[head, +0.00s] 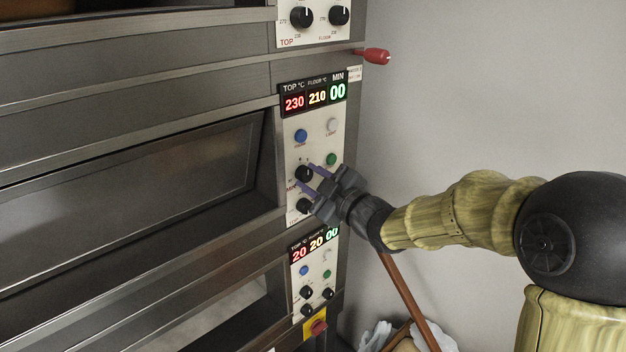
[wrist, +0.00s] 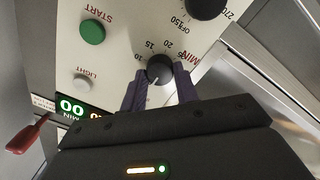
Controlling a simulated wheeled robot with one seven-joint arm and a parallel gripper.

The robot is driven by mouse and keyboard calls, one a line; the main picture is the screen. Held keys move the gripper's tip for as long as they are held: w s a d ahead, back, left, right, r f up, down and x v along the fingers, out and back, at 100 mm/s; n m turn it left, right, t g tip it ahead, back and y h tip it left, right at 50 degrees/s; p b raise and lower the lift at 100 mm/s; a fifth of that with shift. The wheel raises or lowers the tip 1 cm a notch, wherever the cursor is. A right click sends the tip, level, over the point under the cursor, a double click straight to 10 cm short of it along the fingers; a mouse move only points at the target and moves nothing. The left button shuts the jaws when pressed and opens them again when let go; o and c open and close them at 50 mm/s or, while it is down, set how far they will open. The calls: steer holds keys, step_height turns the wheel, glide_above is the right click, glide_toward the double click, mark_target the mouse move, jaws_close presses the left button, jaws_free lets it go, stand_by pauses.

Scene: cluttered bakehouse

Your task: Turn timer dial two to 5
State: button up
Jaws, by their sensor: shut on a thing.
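The timer dial (head: 304,173) is a black knob on the middle oven panel, under the display. It also shows in the wrist view (wrist: 160,66), with MIN printed beside it and the numbers 10, 15 and 20 around it. A pale pointer line shows on the knob; I cannot read its exact setting. My gripper (head: 310,178) is at the panel with its purple fingers on both sides of this dial. In the wrist view my gripper (wrist: 160,88) is shut on it. The green minute display (head: 338,92) reads 00, beside 230 and 210.
A blue button (head: 301,136) and a green start button (head: 331,159) sit close to the dial. Another black knob (head: 304,206) is just below. A red handle (head: 374,56) juts out above right. A second panel is lower down.

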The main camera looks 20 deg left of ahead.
steer(key=m, duration=0.3)
steer(key=shift+m+p, duration=0.35)
steer(key=shift+m, duration=0.05)
steer(key=shift+m+p, duration=0.75)
steer(key=shift+m, duration=1.15)
steer(key=o, duration=1)
steer(key=shift+d, duration=0.1)
